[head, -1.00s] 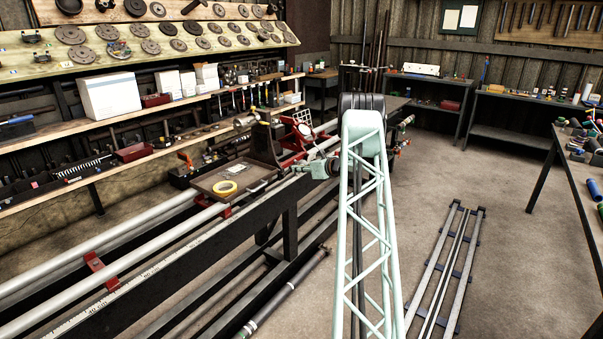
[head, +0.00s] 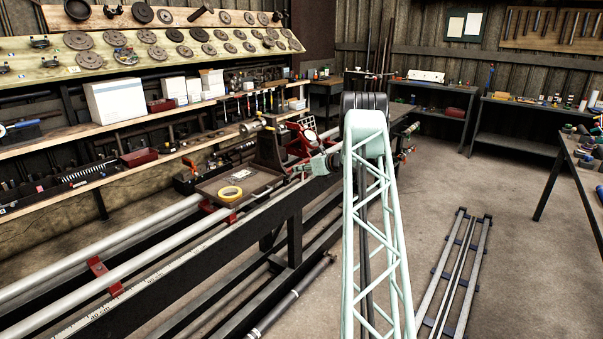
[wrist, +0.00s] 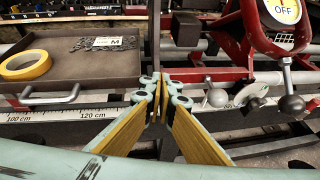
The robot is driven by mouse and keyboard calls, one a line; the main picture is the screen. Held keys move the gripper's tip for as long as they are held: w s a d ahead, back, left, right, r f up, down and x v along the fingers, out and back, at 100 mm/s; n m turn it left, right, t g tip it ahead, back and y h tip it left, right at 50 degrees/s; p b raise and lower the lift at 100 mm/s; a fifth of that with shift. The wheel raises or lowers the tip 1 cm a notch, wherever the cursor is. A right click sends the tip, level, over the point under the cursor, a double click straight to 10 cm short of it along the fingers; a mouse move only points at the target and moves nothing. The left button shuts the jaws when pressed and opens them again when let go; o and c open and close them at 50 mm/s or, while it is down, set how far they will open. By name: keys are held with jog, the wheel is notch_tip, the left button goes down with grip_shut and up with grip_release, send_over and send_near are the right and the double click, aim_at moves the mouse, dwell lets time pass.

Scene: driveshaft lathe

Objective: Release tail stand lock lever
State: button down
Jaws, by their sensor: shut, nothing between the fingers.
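In the head view the tail stand (head: 303,140) stands on the lathe bed just beyond my gripper (head: 316,166).
A brown tray (wrist: 115,70) with yellow tape (wrist: 26,65) lies left of my gripper. A scale strip (wrist: 60,114) runs along the bed's front edge. Shelves (head: 75,185) stand behind the lathe. The floor (head: 430,180) to the right is mostly clear.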

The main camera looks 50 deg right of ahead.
jog(key=shift+s, duration=0.15)
dwell(0.6)
jog(key=f+b+v, duration=0.1)
jog(key=v, duration=1.1)
jog(key=shift+s+a+r, duration=0.2)
jog(key=shift+s+a, duration=0.05)
jog(key=shift+s, duration=0.3)
dwell(0.5)
